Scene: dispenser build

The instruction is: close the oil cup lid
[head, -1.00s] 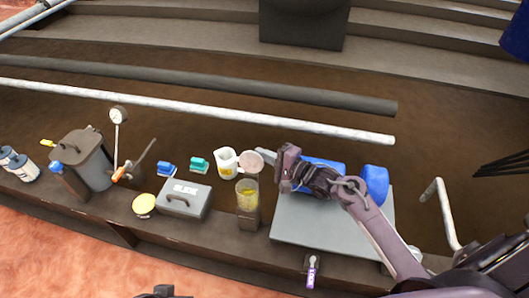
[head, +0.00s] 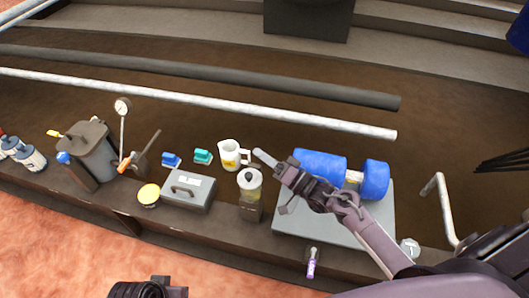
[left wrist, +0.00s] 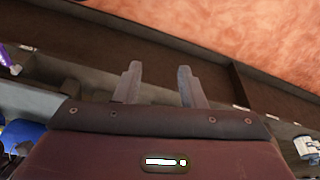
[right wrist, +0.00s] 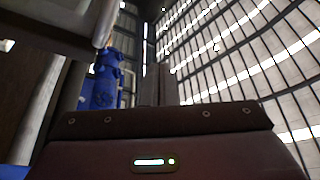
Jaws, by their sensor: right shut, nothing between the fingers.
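My left gripper (left wrist: 159,84) is open and empty in the left wrist view, away from the cup.
A white jug (head: 230,156) stands behind the cup. A grey toolbox (head: 188,193) and a yellow-topped tin (head: 148,195) are to its left. Blue cylinders (head: 320,164) lie on a grey plate (head: 330,229) under my right arm. A purple-labelled tube (head: 312,262) is near the front edge.

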